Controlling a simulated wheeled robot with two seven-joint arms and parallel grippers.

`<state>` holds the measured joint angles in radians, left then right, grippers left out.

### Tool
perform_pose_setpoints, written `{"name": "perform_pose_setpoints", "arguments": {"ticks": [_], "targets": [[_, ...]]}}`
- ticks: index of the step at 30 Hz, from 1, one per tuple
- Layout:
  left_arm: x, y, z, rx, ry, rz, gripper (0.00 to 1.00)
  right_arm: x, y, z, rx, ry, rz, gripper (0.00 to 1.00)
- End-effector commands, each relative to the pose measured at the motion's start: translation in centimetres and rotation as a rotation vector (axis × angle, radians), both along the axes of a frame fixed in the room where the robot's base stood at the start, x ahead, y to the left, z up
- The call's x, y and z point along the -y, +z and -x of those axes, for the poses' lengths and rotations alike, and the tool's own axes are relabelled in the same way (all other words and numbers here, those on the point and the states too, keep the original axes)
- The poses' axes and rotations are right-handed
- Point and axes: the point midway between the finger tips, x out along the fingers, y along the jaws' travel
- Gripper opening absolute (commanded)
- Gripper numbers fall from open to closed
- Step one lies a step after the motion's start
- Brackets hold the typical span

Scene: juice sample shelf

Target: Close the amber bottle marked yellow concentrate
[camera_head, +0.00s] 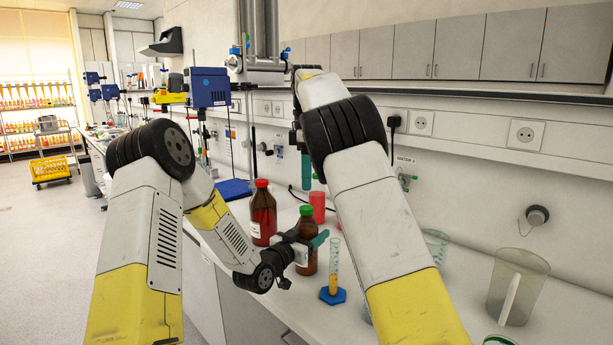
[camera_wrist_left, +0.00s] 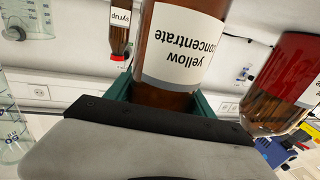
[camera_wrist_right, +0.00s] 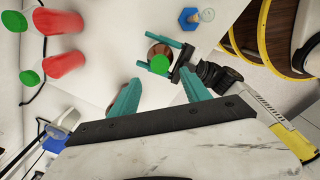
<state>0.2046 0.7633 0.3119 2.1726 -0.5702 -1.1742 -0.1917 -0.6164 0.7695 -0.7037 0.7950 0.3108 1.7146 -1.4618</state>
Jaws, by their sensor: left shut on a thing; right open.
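The amber bottle (camera_head: 307,258) stands on the bench with a green cap (camera_head: 306,210) on its neck. Its label reads "yellow concentrate" in the left wrist view (camera_wrist_left: 185,45). My left gripper (camera_head: 306,244) is shut around the bottle's body from the side. In the right wrist view the green cap (camera_wrist_right: 160,65) is seen from above, over the brown bottle between the left gripper's teal fingers. My right gripper (camera_wrist_right: 160,77) is open and empty, its fingers pointing toward the cap from above. I cannot tell whether the cap is tight.
A red-capped bottle (camera_head: 263,212) stands to the left. A measuring cylinder (camera_head: 333,270) with yellow liquid on a blue base stands close on the right. A clear jug (camera_head: 517,285) stands farther right. The left wrist view also shows a syrup bottle (camera_wrist_left: 121,30).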

Motion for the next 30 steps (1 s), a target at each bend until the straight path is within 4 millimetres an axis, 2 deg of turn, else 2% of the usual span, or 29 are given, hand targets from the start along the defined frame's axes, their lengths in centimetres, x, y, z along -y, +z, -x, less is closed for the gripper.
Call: {"name": "perform_pose_setpoints", "arguments": {"ticks": [5,12,18,30], "targets": [[0.0,0.0,0.0,0.001,0.0,0.001,0.0,-0.1,-1.2,0.1,-0.003,-0.001,0.0,0.56],[0.0,0.0,0.0,0.001,0.0,0.001,0.0,-0.1,-5.0,0.1,-0.003,-0.002,0.001,0.56],[0.0,0.0,0.0,0.001,0.0,0.001,0.0,0.0,-7.3,0.0,-0.002,-0.002,0.001,0.56],[0.0,0.0,0.0,0.001,0.0,0.001,0.0,0.0,-8.0,0.0,0.0,-0.001,0.0,0.56]]}}
